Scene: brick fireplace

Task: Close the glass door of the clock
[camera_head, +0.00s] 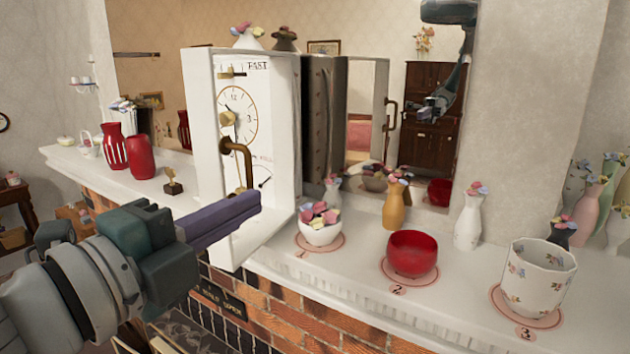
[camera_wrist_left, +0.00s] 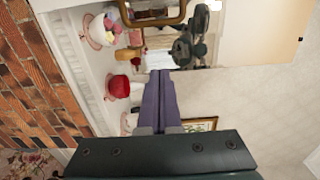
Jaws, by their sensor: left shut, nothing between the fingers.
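The white clock (camera_head: 262,72) stands on the mantel, with its dial (camera_head: 238,112) on the left-facing side. The glass door's white frame (camera_head: 207,130) stands open, its lower corner reaching past the mantel's front edge. The curved brass door handle (camera_head: 246,160) stands out in front of the dial; it also shows at the top of the left wrist view (camera_wrist_left: 152,20). My left gripper (camera_head: 256,199) is shut and empty, its purple fingers in front of the door's lower part, below the handle in the picture. Whether they touch the door, I cannot tell. My right gripper is not in view.
On the mantel right of the clock are a flower bowl (camera_head: 320,234), a red bowl (camera_head: 412,254), a floral pot (camera_head: 535,278) and small vases. Red vases (camera_head: 142,157) stand on the left. The mirror (camera_head: 375,75) behind reflects the clock and my body.

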